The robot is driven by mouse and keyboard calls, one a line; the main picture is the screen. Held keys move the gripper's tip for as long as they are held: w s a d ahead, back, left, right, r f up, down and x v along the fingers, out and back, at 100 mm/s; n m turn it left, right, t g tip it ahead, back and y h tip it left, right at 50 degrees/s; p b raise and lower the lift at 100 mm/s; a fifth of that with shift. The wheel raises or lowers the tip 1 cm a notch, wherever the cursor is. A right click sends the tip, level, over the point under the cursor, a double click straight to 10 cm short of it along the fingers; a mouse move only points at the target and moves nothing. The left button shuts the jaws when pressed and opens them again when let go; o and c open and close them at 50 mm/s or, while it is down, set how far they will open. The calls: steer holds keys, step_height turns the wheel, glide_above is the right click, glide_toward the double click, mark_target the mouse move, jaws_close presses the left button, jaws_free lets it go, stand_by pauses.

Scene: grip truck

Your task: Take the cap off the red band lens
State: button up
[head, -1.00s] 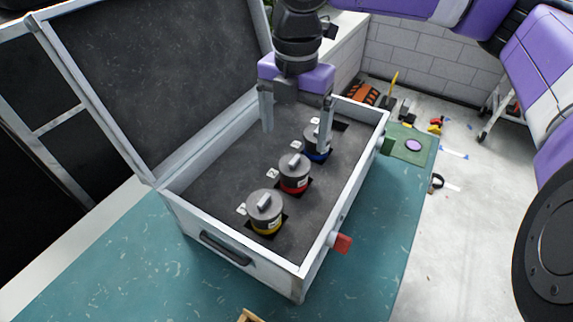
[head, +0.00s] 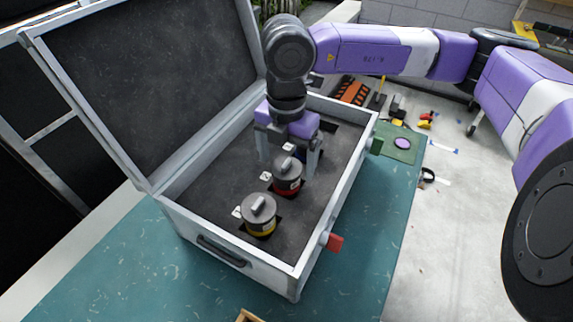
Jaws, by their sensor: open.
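The red band lens (head: 287,188) stands upright in the dark foam of the open case, with its grey cap (head: 288,168) and the cap's raised grip bar on top. My gripper (head: 288,172) is open, its two fingers low in the case, one on either side of and apparently just behind the red band lens. I cannot tell whether a finger touches the cap. The yellow band lens (head: 259,225), also capped, stands nearer the front.
The case (head: 222,249) has its lid (head: 140,90) raised at the left and walls around the lenses. It rests on a teal surface (head: 110,265). A green mat with a purple disc (head: 402,143) lies beyond.

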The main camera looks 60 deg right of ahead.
steer(key=c, duration=1.4)
steer(key=shift+o, duration=0.2)
steer(key=shift+r, duration=0.1)
